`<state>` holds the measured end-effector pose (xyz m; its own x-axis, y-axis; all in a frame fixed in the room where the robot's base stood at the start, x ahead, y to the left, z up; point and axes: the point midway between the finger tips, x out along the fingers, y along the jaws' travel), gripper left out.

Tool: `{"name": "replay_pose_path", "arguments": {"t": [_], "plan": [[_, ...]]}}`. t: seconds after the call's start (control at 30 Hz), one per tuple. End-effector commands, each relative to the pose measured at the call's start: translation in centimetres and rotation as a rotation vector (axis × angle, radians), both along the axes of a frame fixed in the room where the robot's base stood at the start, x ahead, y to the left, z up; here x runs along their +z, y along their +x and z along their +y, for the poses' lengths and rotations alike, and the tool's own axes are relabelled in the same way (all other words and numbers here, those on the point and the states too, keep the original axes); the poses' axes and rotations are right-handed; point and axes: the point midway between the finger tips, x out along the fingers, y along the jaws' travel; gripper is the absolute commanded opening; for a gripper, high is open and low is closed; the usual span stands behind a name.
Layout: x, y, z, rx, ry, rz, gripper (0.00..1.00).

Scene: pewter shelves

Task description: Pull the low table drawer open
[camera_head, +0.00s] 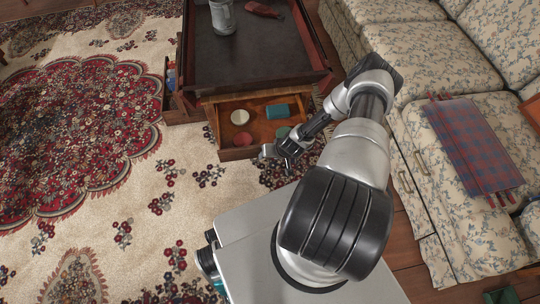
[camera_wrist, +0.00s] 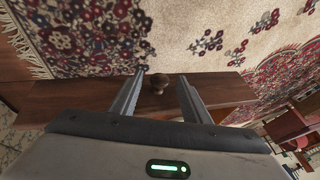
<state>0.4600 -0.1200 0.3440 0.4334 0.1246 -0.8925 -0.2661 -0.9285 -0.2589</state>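The low table (camera_head: 262,78) is dark wood with a black top. Its front drawer (camera_head: 233,154) stands partly open, showing a cream round item (camera_head: 240,117), a teal cylinder (camera_head: 277,111), a reddish round item (camera_head: 243,138) and a green item (camera_head: 283,132) inside. My gripper (camera_head: 275,153) is at the drawer's front, toward its right end. In the wrist view, my gripper (camera_wrist: 160,88) is open, with a finger on each side of the dark round knob (camera_wrist: 158,84). Gaps show between the knob and both fingers. The drawer front (camera_wrist: 70,98) spans that view behind the fingers.
A metallic container (camera_head: 222,17) and a dark red item (camera_head: 263,9) lie on the tabletop. Another small drawer (camera_head: 178,110) is open at the table's left side. A floral sofa (camera_head: 430,60) flanks the right. The patterned rug (camera_head: 160,215) is clear in front and left.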

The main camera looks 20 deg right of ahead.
Motion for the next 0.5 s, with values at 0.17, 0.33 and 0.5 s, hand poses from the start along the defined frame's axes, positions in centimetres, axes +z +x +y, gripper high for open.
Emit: {"name": "replay_pose_path", "arguments": {"t": [0.17,0.33,0.5], "plan": [[0.0,0.0,0.0,0.000,0.000,-0.001,0.43],[1.1,-0.4,-0.2,0.000,0.000,0.000,0.43],[4.1,-1.7,-0.7,0.000,-0.002,0.000,0.43]]}}
